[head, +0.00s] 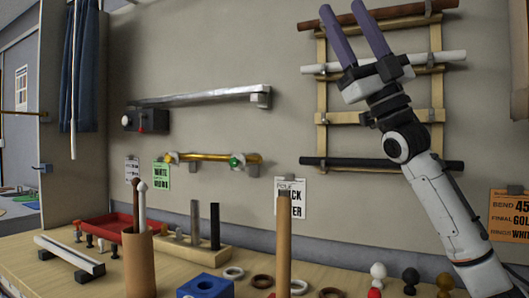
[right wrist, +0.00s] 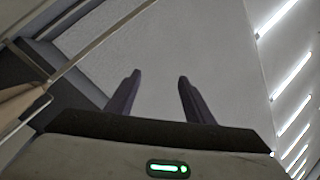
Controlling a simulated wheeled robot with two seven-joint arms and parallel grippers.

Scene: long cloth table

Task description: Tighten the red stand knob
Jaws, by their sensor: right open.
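My right gripper (head: 341,9) is raised high at the upper right of the head view, in front of the wooden wall rack. Its two dark purple fingers point up and are apart with nothing between them. The right wrist view also shows the open, empty fingers (right wrist: 160,78) against a plain pale surface. A small red knob (head: 374,293) shows at the bottom edge of the head view, far below the gripper. A black block (head: 131,121) on the wall also bears a small red spot. I cannot tell which is the stand knob. My left gripper is out of view.
The wall rack (head: 321,90) holds several rods. A silver bar (head: 200,95) and a gold bar (head: 215,157) are on the wall. On the table are a brown cup (head: 138,265) with sticks, a blue block (head: 206,287), rings, an upright brown rod (head: 284,245) and a red tray (head: 92,224).

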